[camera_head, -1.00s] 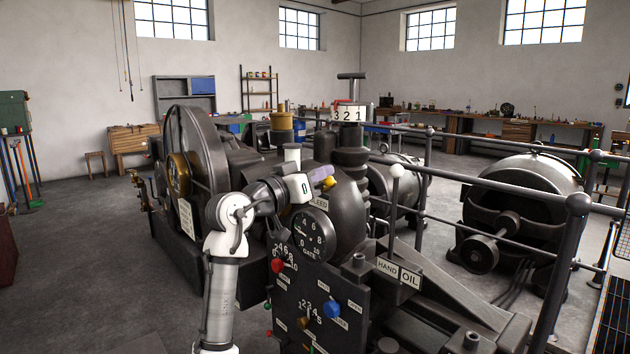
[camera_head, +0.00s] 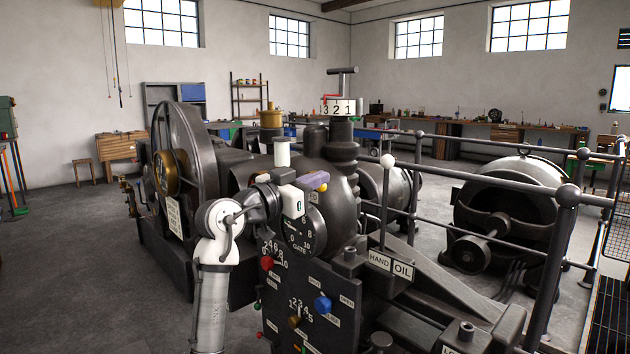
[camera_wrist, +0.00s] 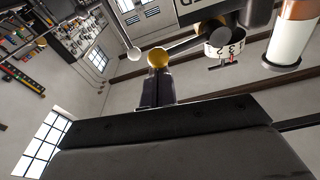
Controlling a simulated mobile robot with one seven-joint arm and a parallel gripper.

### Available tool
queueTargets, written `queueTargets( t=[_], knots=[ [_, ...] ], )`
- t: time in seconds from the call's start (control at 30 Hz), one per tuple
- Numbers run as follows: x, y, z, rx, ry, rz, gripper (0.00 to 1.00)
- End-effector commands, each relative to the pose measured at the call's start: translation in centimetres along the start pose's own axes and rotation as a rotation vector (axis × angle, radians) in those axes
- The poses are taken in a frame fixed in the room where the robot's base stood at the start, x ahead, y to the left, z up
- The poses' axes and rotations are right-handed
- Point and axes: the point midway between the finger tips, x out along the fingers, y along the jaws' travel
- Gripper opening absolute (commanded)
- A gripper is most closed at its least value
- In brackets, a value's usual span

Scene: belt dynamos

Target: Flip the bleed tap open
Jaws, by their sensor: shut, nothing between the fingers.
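The bleed tap shows as a small yellow ball (camera_head: 323,188) on the dark machine, above the GATE dial (camera_head: 303,234). In the wrist view the yellow ball (camera_wrist: 158,57) sits on the end of a grey rod running up to the right. My gripper (camera_head: 325,178) is shut and empty, its fingers just above and left of the ball. In the wrist view the shut fingertips (camera_wrist: 158,78) are right at the ball; whether they touch cannot be told. My gripper's body hides the BLEED plate and part of the dial.
A 3-2-1 counter drum (camera_head: 338,107) stands behind.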

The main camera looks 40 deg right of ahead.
Motion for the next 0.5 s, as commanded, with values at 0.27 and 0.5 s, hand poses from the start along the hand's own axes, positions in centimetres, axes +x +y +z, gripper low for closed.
queueTargets(
  t=[0.27,0.5],
  knots=[
    [0.0,0.0,0.0,-0.001,0.000,0.000,0.00],
    [0.5,0.1,-1.1,0.000,0.000,0.000,0.00]
  ],
)
